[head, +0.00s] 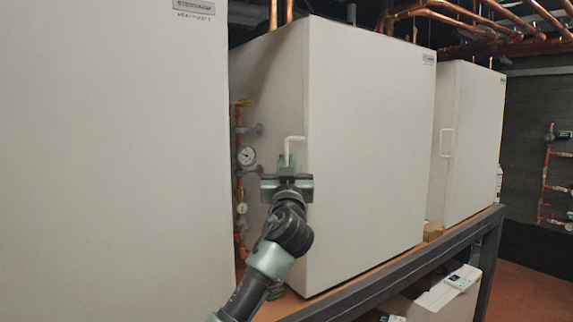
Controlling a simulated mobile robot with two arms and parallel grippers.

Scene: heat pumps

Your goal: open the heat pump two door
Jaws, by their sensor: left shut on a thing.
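The middle white cabinet (370,120) stands between two similar ones; I take it as heat pump two, though its small label is too small to read. Its large front door looks flush with the body, with no gap showing. A white bar handle (294,139) sticks out at the door's left edge. My left gripper (287,172) is shut on this handle, and its fingers and body hide the handle's lower part. My right gripper is not in view.
A large white cabinet (110,160) fills the left side close by. Another cabinet (472,140) with a handle stands to the right. A dark metal frame (400,270) runs below the cabinets.

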